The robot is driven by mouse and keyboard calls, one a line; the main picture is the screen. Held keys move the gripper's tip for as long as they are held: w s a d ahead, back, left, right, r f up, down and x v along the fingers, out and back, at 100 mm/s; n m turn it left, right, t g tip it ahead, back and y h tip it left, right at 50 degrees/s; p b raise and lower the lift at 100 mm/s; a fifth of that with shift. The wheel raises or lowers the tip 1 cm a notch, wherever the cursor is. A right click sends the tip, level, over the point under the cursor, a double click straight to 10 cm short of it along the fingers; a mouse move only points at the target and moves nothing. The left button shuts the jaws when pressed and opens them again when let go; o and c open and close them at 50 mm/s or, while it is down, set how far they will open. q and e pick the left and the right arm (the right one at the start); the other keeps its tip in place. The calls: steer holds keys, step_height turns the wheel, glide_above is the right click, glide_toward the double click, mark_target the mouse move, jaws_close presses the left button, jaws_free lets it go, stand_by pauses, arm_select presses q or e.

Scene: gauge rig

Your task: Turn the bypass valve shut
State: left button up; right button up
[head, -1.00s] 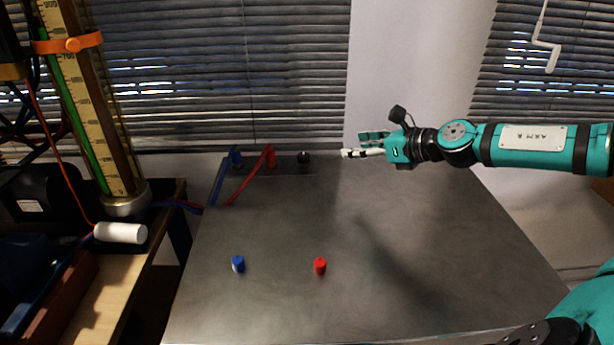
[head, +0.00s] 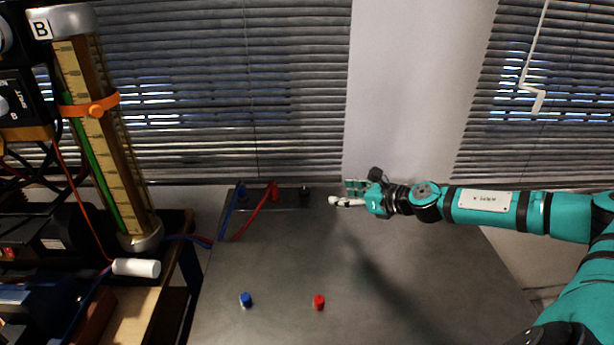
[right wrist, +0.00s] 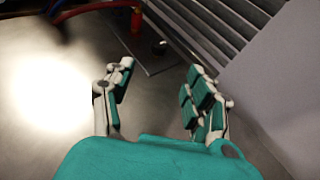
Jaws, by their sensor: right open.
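A small black knob (head: 305,194) stands at the right end of a dark strip at the back of the grey bench. It may be the bypass valve; no label is readable. In the right wrist view the black knob (right wrist: 159,46) lies beyond the fingertips, near the strip's end. My right gripper (head: 342,193) is just right of the knob, fingers pointing left toward it. It is open and empty in the right wrist view (right wrist: 160,68), apart from the knob. The knob's exact turn position is too small to tell. My left gripper is out of view.
Blue and red hoses (head: 255,210) join fittings left of the knob. A blue cap (head: 245,300) and a red cap (head: 319,302) sit on the front of the grey bench (head: 420,310). A gauge column (head: 100,150) stands left. Blinds are behind.

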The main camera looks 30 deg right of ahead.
mark_target(306, 191)
steer(key=w+p, duration=0.1)
steer(key=p, duration=0.1)
steer(key=w+p, duration=0.1)
steer(key=p, duration=0.1)
steer(key=shift+w+a, duration=0.3)
steer(key=shift+a, duration=0.1)
steer(key=p+x, duration=0.2)
steer(key=x, duration=0.1)
steer(key=shift+w+a+f, duration=0.1)
steer(key=shift+w+f, duration=0.05)
steer(key=x, duration=0.3)
steer(key=b+x, duration=0.1)
steer(key=x, duration=0.2)
steer(key=shift+w+f, duration=0.2)
steer(key=shift+f, duration=0.35)
steer(key=shift+b+x, duration=0.4)
steer(key=shift+x, duration=0.35)
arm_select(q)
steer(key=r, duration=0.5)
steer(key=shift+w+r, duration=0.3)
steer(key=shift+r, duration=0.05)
arm_select(e)
steer(key=shift+r, duration=0.1)
